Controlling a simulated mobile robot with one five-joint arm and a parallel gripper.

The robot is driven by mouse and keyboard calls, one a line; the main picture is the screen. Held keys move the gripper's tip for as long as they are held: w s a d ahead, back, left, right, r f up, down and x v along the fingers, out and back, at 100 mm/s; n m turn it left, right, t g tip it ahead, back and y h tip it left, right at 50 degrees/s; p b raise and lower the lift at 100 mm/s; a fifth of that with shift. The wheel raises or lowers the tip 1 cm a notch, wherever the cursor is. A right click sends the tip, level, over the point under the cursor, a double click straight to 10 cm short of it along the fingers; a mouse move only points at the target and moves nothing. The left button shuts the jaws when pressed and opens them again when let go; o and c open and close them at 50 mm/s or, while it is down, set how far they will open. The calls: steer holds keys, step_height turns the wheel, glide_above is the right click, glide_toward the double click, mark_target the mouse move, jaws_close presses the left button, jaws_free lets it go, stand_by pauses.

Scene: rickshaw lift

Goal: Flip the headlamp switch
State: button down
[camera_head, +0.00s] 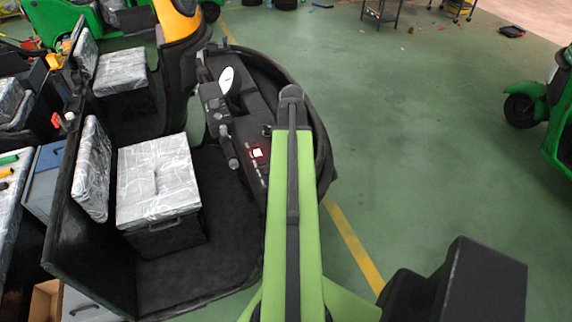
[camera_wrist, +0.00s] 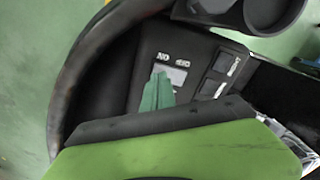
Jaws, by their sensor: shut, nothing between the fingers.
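The rickshaw's dark dashboard (camera_head: 215,108) is in the head view, left of my green arm. In the wrist view, my gripper (camera_wrist: 157,90) is a pair of green fingers, shut and empty. Two dark switches (camera_wrist: 222,62) with white marks sit just right of the fingers. I cannot tell which is the headlamp switch, or whether the tips touch the panel. The arm hides my gripper in the head view.
A dark rounded cup-like part (camera_wrist: 272,12) sits at the wrist view's top right. Plastic-wrapped seats (camera_head: 157,180) fill the cabin's left. Green floor (camera_head: 430,130) is open to the right, with another green vehicle (camera_head: 558,110) at the right edge.

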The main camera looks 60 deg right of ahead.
steer(key=shift+f+b, duration=0.8)
steer(key=shift+f, duration=0.05)
stand_by(0.3)
step_height(320, 180, up, 7)
steer(key=p, duration=0.7)
stand_by(0.3)
